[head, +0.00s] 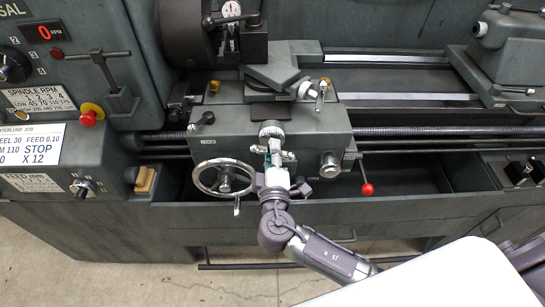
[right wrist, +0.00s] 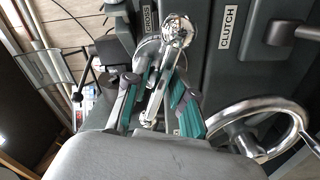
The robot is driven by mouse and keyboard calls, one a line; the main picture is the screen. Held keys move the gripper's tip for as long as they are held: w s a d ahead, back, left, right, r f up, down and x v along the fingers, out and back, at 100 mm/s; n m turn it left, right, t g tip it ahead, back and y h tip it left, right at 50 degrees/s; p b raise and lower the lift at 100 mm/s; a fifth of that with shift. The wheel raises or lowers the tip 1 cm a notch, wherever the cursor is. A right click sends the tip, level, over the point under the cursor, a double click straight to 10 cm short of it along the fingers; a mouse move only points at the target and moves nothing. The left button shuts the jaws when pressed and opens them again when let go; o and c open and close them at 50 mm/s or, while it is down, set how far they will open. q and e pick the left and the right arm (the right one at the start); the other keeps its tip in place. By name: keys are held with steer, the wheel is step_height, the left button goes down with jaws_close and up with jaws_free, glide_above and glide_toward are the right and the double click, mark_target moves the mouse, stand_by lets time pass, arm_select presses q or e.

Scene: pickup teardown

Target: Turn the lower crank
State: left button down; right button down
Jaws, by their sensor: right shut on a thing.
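The lower crank (head: 271,130) is a chrome crank on the front of the lathe carriage (head: 318,134). In the right wrist view the crank's round chrome ball (right wrist: 176,30) stands beyond the fingers, with a shiny arm running back between them. My right gripper (head: 273,158) is in front of the crank in the head view and hides its lower part. In the right wrist view its teal-padded fingers (right wrist: 158,92) lie on both sides of the crank and are shut on it. My left gripper is not in view.
A chrome handwheel (head: 222,178) is close to the left of my right gripper. A red-knobbed lever (head: 366,188) is to the right. A smaller upper crank (head: 320,92) stands above. A red stop knob (head: 88,119) is at the far left.

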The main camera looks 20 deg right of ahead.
steer(key=m+b, duration=0.3)
steer(key=b, duration=0.2)
steer(key=shift+f+m, duration=0.3)
steer(key=shift+m, duration=0.1)
steer(key=shift+r+m+b, duration=0.2)
steer(key=shift+m+b, duration=0.8)
steer(key=c, duration=1.2)
jaws_free()
steer(key=shift+r, duration=0.1)
